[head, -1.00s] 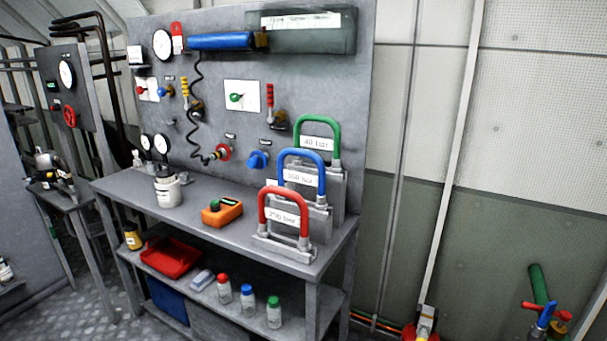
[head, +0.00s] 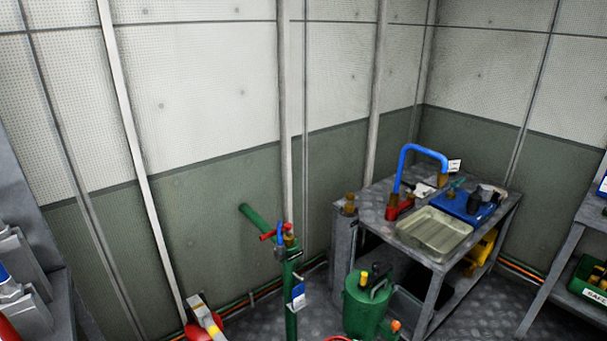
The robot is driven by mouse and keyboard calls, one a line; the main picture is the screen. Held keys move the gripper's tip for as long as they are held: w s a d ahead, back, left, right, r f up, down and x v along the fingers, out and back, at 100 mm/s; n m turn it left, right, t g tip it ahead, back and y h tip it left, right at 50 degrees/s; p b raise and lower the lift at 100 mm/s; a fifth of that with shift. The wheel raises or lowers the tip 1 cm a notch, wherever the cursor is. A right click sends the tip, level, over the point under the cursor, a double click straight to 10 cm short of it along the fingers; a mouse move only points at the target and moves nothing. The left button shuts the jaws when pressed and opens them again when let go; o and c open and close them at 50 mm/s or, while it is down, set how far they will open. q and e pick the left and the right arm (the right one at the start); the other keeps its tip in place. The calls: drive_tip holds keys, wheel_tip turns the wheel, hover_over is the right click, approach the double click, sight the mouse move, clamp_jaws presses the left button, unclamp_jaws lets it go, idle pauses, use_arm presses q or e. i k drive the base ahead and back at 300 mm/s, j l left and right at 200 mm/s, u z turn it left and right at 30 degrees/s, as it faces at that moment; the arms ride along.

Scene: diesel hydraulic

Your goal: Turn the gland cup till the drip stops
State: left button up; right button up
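I cannot make out a gland cup or a drip for certain in the head view. A green standpipe (head: 291,300) stands on the floor at lower middle, with red and blue handles and a brass fitting (head: 289,240) at its top. A blue bent pipe (head: 421,150) rises from a red base (head: 398,208) on the grey cart (head: 377,222) at right. A brass piece (head: 349,205) sits on the cart's left corner. Neither of my grippers shows.
A clear tray (head: 434,233) and a blue tray (head: 463,207) with small items lie on the cart. A green canister (head: 367,304) stands before it. Another bench (head: 560,235) is at the right edge. A red item with a yellow-and-white part (head: 207,318) is at lower left.

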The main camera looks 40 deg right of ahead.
sight(350, 196)
drive_tip(key=i+j+z, duration=0.15)
drive_tip(key=z, duration=0.3)
drive_tip(key=i+j+z, duration=0.1)
drive_tip(key=j+z, duration=0.55)
drive_tip(key=z, duration=0.2)
drive_tip(key=j+z, duration=0.6)
drive_tip(key=k+u, duration=0.2)
drive_tip(key=k+j+u, duration=0.2)
drive_tip(key=k, duration=0.2)
drive_tip(key=u, duration=1.8)
drive_tip(key=l+u, duration=0.2)
drive_tip(key=l, duration=0.2)
drive_tip(key=k+l+u, duration=0.2)
drive_tip(key=l, duration=0.15)
drive_tip(key=k+l+u, duration=0.15)
drive_tip(key=l, duration=0.25)
drive_tip(key=k+l+u, duration=0.2)
drive_tip(key=l, duration=0.15)
drive_tip(key=k+l, duration=0.15)
drive_tip(key=l, duration=0.2)
drive_tip(key=k+l, duration=0.1)
drive_tip(key=l, duration=0.25)
drive_tip(key=k+l, duration=0.15)
drive_tip(key=l, duration=0.2)
drive_tip(key=k+l, duration=0.1)
drive_tip(key=l, duration=0.25)
drive_tip(key=k+l, duration=0.15)
drive_tip(key=l, duration=0.2)
drive_tip(key=k+l, duration=0.1)
drive_tip(key=l, duration=0.2)
